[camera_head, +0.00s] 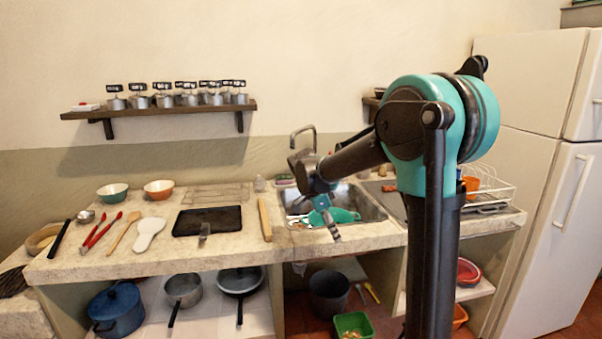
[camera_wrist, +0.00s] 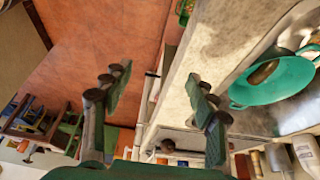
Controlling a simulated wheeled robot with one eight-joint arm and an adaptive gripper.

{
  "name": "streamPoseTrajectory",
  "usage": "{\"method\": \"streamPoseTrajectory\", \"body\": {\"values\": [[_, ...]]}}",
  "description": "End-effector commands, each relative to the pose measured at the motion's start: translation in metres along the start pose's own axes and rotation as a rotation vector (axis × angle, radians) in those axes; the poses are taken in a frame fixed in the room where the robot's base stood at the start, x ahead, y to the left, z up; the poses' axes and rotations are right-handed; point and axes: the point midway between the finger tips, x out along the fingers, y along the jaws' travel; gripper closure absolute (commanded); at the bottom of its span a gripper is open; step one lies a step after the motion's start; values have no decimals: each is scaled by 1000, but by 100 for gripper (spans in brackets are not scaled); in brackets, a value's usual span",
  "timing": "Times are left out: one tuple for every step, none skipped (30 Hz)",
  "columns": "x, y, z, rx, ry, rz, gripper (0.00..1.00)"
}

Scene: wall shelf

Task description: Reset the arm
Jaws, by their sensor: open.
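My arm reaches out over the counter from the right in the head view. My gripper (camera_head: 332,232) hangs at the front edge of the sink, pointing down. In the wrist view my gripper (camera_wrist: 158,98) shows its two fingers well apart, with nothing between them. The floor and counter edge show beyond the fingers. A teal colander (camera_wrist: 272,84) sits in the sink to the right of the fingers; it also shows behind my gripper in the head view (camera_head: 345,215). My wrist hides part of the sink.
The stone counter (camera_head: 105,266) carries bowls, utensils and a black tray (camera_head: 208,221). A wall shelf (camera_head: 160,111) holds several small labelled pots. A faucet (camera_head: 303,138) rises behind the sink. A white fridge (camera_head: 530,90) stands at right. Pots and bins fill the space below the counter.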

Motion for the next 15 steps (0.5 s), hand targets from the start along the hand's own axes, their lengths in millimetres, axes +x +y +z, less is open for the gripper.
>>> {"method": "streamPoseTrajectory", "body": {"values": [[1,2,-1,-9,-3,-2,41],[3,5,-2,-22,-7,-3,41],[4,8,-3,-36,-12,-6,41],[6,10,-4,-48,-15,-8,41],[7,12,-5,-59,-19,-10,41],[8,15,-5,-78,-25,-14,41],[10,17,-6,-91,-29,-17,41],[11,19,-7,-105,-33,-20,41],[13,23,-8,-123,-38,-24,41],[15,26,-9,-139,-43,-27,41],[16,29,-10,-156,-47,-31,41],[19,34,-11,-180,-54,-37,41],[21,38,-12,-200,-60,-43,41],[23,41,-12,-221,-66,-49,41],[26,47,-14,-252,-73,-57,41]]}}
